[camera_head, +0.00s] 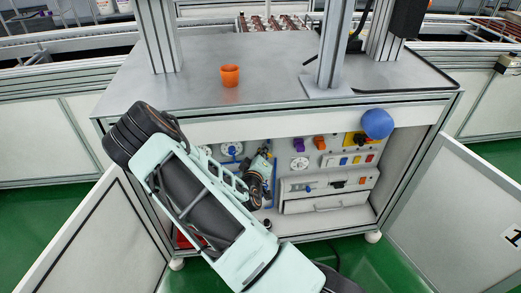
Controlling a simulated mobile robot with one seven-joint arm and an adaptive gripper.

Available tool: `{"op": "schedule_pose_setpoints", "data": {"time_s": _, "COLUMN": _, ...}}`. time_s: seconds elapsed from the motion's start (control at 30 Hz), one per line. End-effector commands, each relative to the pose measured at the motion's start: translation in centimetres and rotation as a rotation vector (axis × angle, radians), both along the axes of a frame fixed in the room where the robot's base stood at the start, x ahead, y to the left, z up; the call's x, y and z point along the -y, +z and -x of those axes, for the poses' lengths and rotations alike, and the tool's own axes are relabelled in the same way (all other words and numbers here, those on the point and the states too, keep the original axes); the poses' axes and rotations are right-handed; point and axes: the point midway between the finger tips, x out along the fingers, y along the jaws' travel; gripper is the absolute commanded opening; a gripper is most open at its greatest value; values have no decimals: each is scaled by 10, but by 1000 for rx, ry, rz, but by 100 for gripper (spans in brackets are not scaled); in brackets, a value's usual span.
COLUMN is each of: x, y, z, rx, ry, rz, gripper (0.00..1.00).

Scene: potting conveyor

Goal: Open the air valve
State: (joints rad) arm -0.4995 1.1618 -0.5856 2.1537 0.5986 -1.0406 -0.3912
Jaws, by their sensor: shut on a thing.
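My gripper (258,176), dark and partly hidden by my pale green arm, reaches into the open cabinet below the worktop. It is shut at the blue pipework (273,190) on the left half of the control panel. The air valve sits among these blue fittings, and the jaws are closed on it; its handle is mostly covered by the gripper, so I cannot tell its angle.
A drawer (325,203) is below. Cabinet doors stand open at left and right (463,200). An orange pot (230,76) stands on the worktop.

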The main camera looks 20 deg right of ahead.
Motion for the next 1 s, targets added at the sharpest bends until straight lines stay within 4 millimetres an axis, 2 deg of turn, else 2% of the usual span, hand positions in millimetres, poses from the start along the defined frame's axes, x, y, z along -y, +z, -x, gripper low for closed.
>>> {"op": "schedule_pose_setpoints", "data": {"time_s": 0.6, "x": 21, "y": 11, "z": 6, "rx": 160, "ry": -6, "rz": -551, "gripper": 0}}
{"op": "schedule_pose_setpoints", "data": {"time_s": 1.0, "x": 28, "y": 12, "z": 9, "rx": 224, "ry": -3, "rz": -780, "gripper": 0}}
